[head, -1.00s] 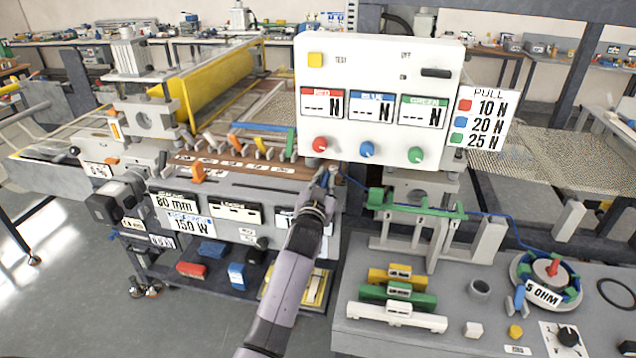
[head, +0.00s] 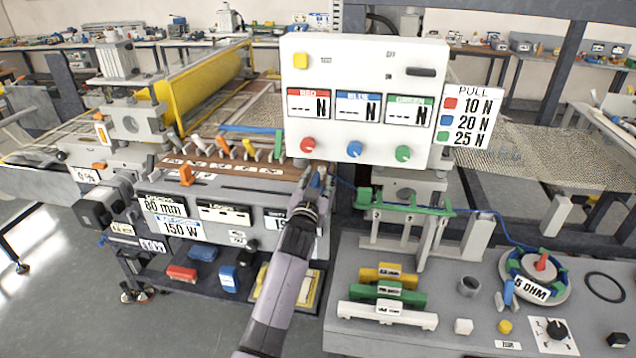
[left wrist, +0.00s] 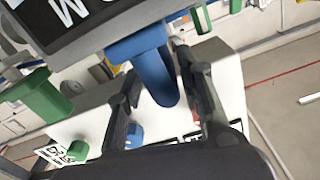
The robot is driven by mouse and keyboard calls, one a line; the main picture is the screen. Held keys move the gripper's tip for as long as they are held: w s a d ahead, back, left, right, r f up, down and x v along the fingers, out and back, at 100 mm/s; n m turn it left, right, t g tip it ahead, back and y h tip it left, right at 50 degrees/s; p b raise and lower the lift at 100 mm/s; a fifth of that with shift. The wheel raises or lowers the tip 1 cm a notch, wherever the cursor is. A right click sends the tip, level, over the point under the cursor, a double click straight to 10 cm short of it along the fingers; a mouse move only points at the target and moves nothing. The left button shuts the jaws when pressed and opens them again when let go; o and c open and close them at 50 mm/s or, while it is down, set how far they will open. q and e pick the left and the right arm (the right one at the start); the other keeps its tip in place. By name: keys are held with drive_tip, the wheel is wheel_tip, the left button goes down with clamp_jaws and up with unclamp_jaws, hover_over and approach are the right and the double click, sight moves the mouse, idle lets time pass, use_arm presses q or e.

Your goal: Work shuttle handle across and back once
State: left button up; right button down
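A blue handle (left wrist: 155,75) hangs from a dark block with a white lettered label (left wrist: 75,20) in the left wrist view. In the head view, my left gripper (head: 320,178) is below the white display panel, at the right end of the brown rail (head: 230,167), and largely hides the handle there. I cannot tell which part is labelled as the shuttle. My right gripper is not in view.
The white panel (head: 365,165) with red, blue and green knobs overhangs close above my left gripper. A green bracket (head: 405,205) with a blue wire stands to its right. Several coloured levers and an orange slider (head: 186,176) line the rail to the left.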

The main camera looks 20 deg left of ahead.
use_arm(q)
drive_tip(key=shift+a, duration=0.15)
drive_tip(key=v, duration=1.2)
drive_tip(key=shift+f, duration=0.1)
